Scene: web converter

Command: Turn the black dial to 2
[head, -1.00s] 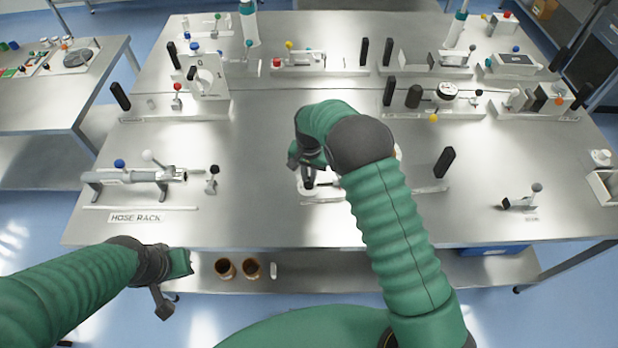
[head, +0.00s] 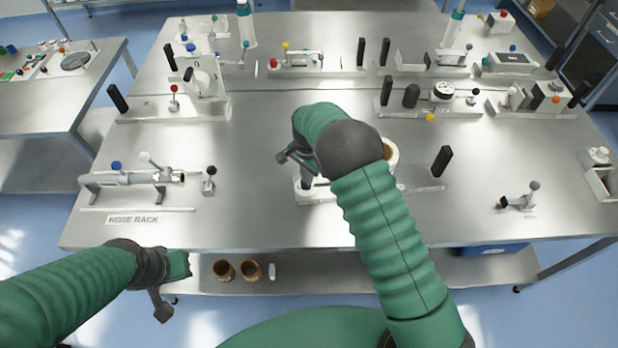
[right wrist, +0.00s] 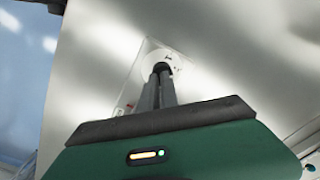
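The black dial (right wrist: 161,68) sits on a white round face with small dark marks, on a pale plate, in the right wrist view. My right gripper (right wrist: 160,78) points down at it, its two grey fingers close together with their tips at the knob, which they largely hide. The fingers look shut on the dial. The dial's setting cannot be read. In the head view my right gripper (head: 306,178) is over the white dial base (head: 305,194), partly hidden by my arm. My left gripper (head: 178,268) is at the table's front edge, away from the dial; its opening is unclear.
A white round part with a brown inside (head: 391,150) shows behind my right arm. A black upright handle (head: 442,161) stands to the right. The hose rack (head: 130,178) is at left. Several fixtures line the back.

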